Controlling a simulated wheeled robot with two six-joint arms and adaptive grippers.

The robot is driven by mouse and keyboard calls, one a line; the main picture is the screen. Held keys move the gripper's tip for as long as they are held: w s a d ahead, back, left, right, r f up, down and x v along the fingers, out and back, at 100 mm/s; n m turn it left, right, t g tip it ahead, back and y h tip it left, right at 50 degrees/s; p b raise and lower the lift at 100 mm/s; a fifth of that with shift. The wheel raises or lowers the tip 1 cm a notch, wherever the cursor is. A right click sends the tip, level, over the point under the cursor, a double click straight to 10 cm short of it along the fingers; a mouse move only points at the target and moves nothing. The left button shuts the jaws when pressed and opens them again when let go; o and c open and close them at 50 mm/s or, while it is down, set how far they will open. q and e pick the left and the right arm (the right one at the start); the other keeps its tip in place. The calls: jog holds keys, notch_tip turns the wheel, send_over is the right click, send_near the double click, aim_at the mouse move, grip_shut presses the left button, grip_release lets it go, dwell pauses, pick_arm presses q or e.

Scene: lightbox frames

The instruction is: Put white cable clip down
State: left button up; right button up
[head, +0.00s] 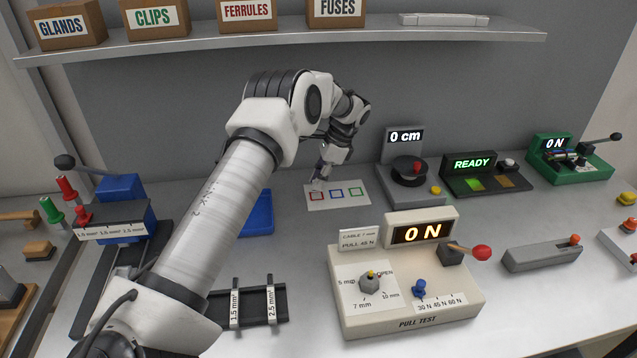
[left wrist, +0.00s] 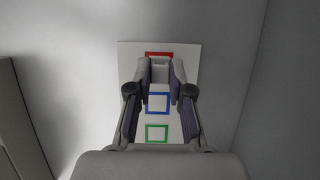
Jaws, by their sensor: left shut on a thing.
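A white card (head: 358,204) with red, blue and green square outlines lies on the bench. It also shows in the left wrist view (left wrist: 128,60). My left gripper (head: 319,182) is at the card's left end, by the red square (head: 317,196). In the left wrist view, my left gripper (left wrist: 160,77) is shut on a small pale piece, the white cable clip (left wrist: 160,72), at the red square (left wrist: 158,54). The fingers and clip cover part of that square. I cannot tell whether the clip touches the card. The blue (left wrist: 157,103) and green (left wrist: 157,133) squares look empty. My right gripper is not in view.
A pull tester (head: 405,285) stands in front of the card, a dial unit reading 0 cm (head: 405,170) to its right, and a blue tray (head: 262,215) to its left, partly behind my arm. A shelf (head: 300,42) with labelled boxes runs above.

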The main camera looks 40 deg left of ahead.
pick_arm(q)
jog(key=shift+f, duration=1.15)
jog(key=o, duration=0.8)
jog(key=shift+f, duration=0.1)
jog(key=shift+c, duration=0.2)
jog(key=b+v, duration=0.1)
jog(key=v, duration=1.1)
jog(key=shift+d, duration=0.1)
